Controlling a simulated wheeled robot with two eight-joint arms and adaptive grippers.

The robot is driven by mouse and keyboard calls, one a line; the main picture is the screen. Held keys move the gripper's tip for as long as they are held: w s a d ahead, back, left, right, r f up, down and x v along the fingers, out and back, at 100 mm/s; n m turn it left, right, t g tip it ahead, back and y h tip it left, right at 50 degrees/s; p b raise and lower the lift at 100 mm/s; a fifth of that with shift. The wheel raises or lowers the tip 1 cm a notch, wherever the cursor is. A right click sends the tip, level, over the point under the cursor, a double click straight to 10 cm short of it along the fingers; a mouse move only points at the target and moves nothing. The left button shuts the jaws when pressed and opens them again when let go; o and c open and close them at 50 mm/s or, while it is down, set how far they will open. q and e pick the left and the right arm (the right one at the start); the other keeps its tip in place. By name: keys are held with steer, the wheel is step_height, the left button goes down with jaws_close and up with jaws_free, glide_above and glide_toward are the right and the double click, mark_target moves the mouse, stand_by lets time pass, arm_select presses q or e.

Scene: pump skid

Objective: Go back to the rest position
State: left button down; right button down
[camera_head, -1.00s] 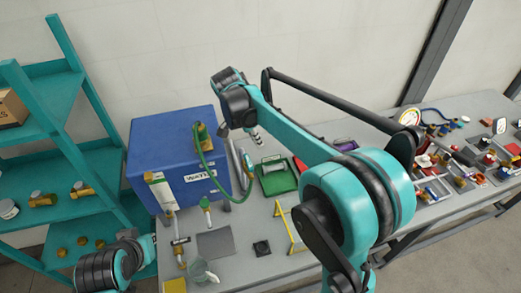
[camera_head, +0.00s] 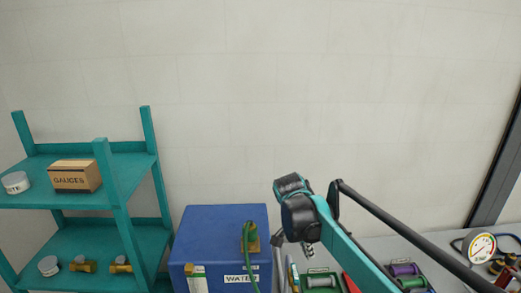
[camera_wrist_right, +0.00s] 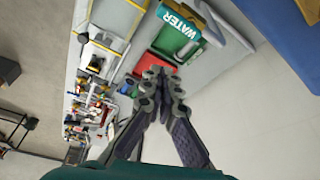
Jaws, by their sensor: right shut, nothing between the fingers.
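My right gripper (camera_head: 309,250) hangs at the end of my teal and black arm, in front of the wall and just right of the blue water box (camera_head: 218,225) in the head view. In the right wrist view, the gripper's fingers (camera_wrist_right: 162,75) are together at the tips with nothing between them. The bench with its parts lies beyond the fingers there. My left gripper is not in view.
A teal shelf (camera_head: 127,220) stands at the left with a cardboard box marked gauges (camera_head: 75,176), a white-lidded jar (camera_head: 16,182) and brass fittings (camera_head: 83,265). A pressure gauge (camera_head: 480,247) is at the far right. The upper wall area is clear.

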steer(key=s+d+f+n+t+y+b, duration=0.1)
steer(key=s+f+n+t+b, duration=0.2)
steer(key=s+f+n+b, duration=0.4)
steer(key=s+f+n+t+y+b, duration=0.2)
steer(key=s+f+n+b, duration=0.4)
steer(key=s+f+b, duration=0.5)
steer(key=s+f, duration=0.3)
steer(key=f, duration=0.5)
steer(key=shift+d+f+n+t, duration=0.15)
steer(key=shift+d+n+t, duration=0.2)
steer(key=shift+n+t, duration=0.05)
